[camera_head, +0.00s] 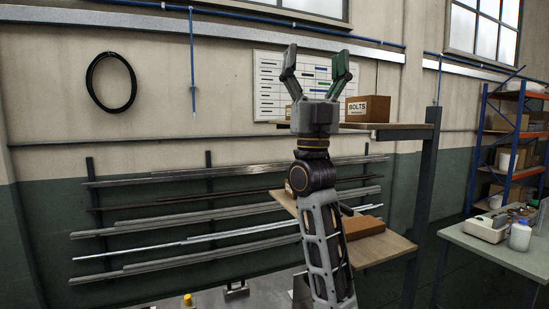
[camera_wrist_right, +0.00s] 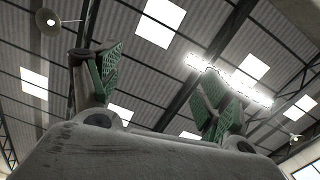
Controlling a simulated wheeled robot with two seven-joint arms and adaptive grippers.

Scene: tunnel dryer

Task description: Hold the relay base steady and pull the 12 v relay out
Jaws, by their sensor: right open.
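My right gripper (camera_head: 316,68) is raised high in the middle of the head view, its fingers pointing up. It is open and empty, in front of the wall and a wall chart. In the right wrist view, its two fingers with green pads (camera_wrist_right: 155,92) stand apart against the ceiling, with nothing between them. I cannot make out the relay base or the 12 V relay in either view. My left gripper is not in view.
A shelf (camera_head: 400,127) with a box marked BOLTS (camera_head: 368,108) stands behind my right arm. A metal surface (camera_head: 215,299) shows at the bottom edge. A grey-green table (camera_head: 490,245) with a white bottle (camera_head: 520,236) is at right. Bar racks (camera_head: 150,205) line the wall.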

